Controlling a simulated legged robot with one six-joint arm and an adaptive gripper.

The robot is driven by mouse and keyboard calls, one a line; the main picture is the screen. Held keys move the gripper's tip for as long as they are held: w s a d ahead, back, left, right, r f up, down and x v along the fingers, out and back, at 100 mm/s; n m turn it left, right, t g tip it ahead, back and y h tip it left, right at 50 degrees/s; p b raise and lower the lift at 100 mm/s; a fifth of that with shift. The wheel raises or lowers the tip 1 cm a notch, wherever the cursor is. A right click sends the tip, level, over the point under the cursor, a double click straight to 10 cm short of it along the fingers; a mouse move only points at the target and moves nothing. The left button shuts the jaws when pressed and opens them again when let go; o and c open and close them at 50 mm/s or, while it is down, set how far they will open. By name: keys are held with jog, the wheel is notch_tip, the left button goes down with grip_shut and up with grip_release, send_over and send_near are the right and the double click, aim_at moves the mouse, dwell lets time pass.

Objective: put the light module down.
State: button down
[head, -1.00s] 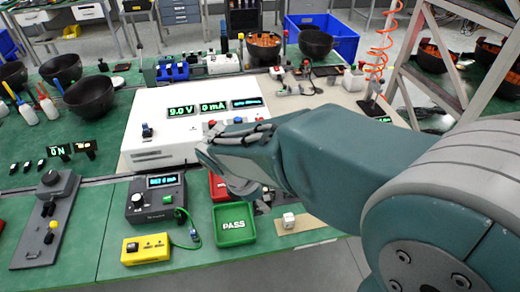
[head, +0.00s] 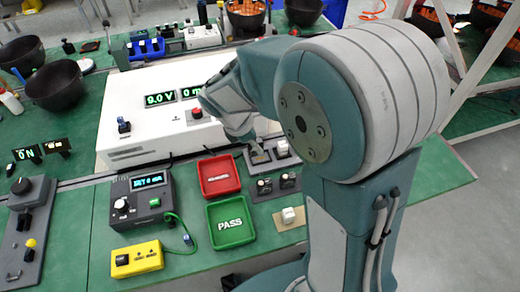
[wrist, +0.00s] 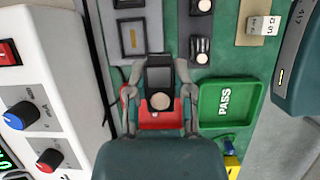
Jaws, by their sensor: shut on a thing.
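In the wrist view my gripper (wrist: 158,98) is shut on the light module (wrist: 160,76), a dark block with a round pale disc. The module is held between the two fingers, above the board; its height cannot be told. The red tray (wrist: 150,124) shows partly behind it. In the head view my gripper (head: 254,148) is beside the white power unit, over the grey fixtures behind the red tray (head: 219,177). The held module cannot be made out clearly there. A grey fixture with a square dark recess (wrist: 133,38) lies ahead of the module in the wrist view.
The green PASS tray (head: 230,235) sits in front of the red tray. Two small dark modules with round pale tops (head: 265,187) stand right of the trays. A white cube (head: 288,215) rests on a beige pad. The white power unit (head: 165,115) stands close at left.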

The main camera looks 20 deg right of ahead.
jog(key=w+f, duration=0.1)
jog(key=f, duration=0.1)
jog(key=w+d+f, duration=0.1)
jog(key=w+f, duration=0.1)
jog(key=w+d+f, duration=0.1)
jog(key=f, duration=0.1)
jog(key=shift+w+d, duration=0.2)
jog(key=shift+w, duration=0.1)
jog(key=shift+f, duration=1.6)
jog(key=shift+c, duration=2.4)
grip_release()
jog(key=shift+f, duration=0.1)
